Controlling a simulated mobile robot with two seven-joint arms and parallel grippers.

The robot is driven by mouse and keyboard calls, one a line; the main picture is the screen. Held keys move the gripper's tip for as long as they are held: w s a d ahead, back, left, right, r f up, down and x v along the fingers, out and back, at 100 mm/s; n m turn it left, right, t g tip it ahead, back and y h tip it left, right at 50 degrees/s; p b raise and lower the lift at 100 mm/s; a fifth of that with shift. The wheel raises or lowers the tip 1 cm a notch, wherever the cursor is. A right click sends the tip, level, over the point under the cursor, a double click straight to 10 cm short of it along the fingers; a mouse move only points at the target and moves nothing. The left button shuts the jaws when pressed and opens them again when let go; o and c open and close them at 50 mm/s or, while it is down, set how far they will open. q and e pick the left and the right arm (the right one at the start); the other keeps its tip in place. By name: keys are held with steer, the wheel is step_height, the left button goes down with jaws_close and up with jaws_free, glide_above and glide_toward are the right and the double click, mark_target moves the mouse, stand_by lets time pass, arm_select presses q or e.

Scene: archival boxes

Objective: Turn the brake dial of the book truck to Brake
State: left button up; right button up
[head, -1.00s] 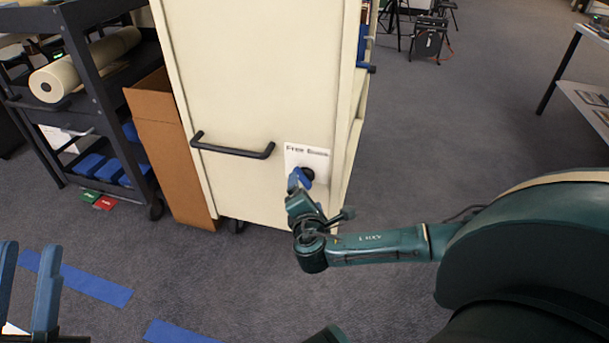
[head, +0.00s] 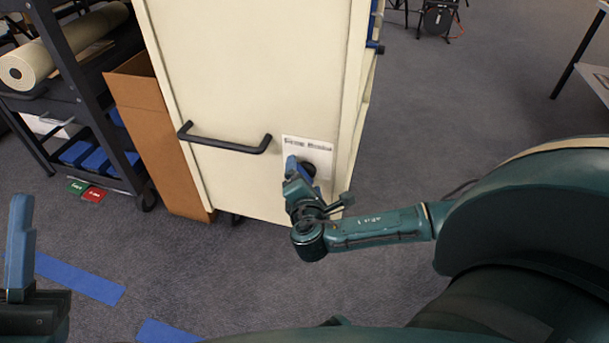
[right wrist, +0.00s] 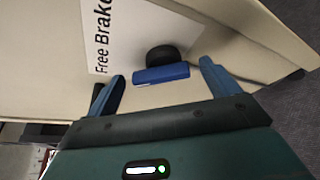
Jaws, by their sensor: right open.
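The cream book truck (head: 250,60) stands upright in the head view. Its end panel has a white "Free Brake" label (head: 308,148), which also shows in the right wrist view (right wrist: 100,35). My left gripper (head: 18,245) is at the lower left, partly out of frame.
A black handle (head: 225,145) juts from the truck's panel left of the dial. A brown carton (head: 150,130) and a dark cart (head: 75,75) stand left of the truck. Blue tape (head: 80,278) marks the carpet. The carpet right of the truck is open.

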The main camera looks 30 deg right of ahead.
steer(key=shift+c, duration=0.2)
steer(key=c, duration=0.9)
steer(key=shift+c, duration=0.2)
steer(key=shift+s, duration=0.1)
steer(key=m+t+h, duration=0.1)
steer(key=m, duration=0.3)
steer(key=f+m+t, duration=0.1)
steer(key=m, duration=0.3)
steer(key=m+t+h, duration=0.1)
steer(key=m+t, duration=0.1)
steer(key=m, duration=0.3)
steer(key=shift+s+d+f+h, duration=0.2)
steer(key=shift+d+f+h, duration=0.05)
steer(key=shift+h, duration=0.05)
